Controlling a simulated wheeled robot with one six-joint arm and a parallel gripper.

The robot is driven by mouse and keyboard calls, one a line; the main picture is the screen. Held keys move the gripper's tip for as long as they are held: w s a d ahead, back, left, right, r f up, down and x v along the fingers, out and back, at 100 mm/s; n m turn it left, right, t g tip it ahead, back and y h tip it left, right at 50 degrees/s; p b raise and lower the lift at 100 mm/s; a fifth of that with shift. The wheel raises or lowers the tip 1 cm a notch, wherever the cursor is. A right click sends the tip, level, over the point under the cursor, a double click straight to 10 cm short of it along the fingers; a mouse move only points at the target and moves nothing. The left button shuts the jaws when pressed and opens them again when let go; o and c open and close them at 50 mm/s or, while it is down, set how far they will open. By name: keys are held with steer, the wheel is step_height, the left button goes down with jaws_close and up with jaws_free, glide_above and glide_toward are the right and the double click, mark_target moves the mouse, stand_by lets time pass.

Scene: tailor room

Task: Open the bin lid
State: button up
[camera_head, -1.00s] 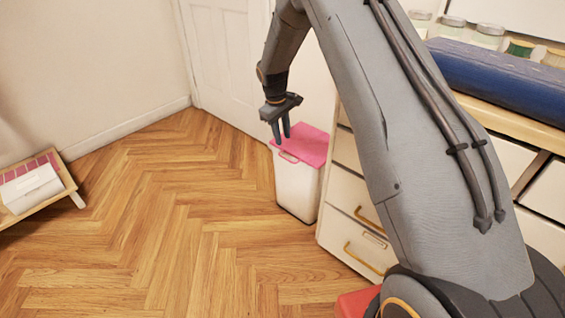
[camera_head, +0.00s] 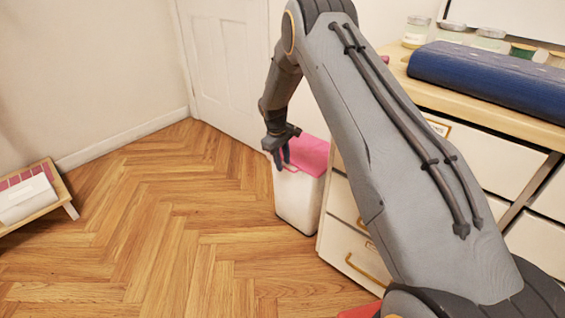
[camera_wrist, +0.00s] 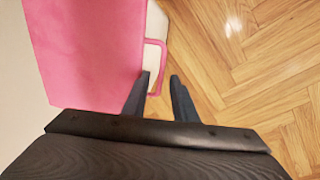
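A white bin (camera_head: 298,197) with a pink lid (camera_head: 310,155) stands on the floor beside the drawer cabinet. The lid is down on the bin. In the wrist view the lid (camera_wrist: 88,45) fills the upper left, and its pink loop handle (camera_wrist: 162,58) sticks out from its edge over the white bin wall (camera_wrist: 153,55). My gripper (camera_head: 281,160) is at the handle side of the lid. In the wrist view its two fingers (camera_wrist: 160,85) are apart, just short of the handle's lower end, with nothing clearly held between them.
A drawer cabinet (camera_head: 357,258) stands right of the bin, with a blue roll (camera_head: 490,75) and jars on top. A white door (camera_head: 222,60) is behind. A low wooden stand (camera_head: 62,190) is at the left. The wooden floor (camera_head: 150,220) between is clear.

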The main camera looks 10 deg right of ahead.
steer(key=shift+c, duration=0.5)
jaws_close()
stand_by(0.8)
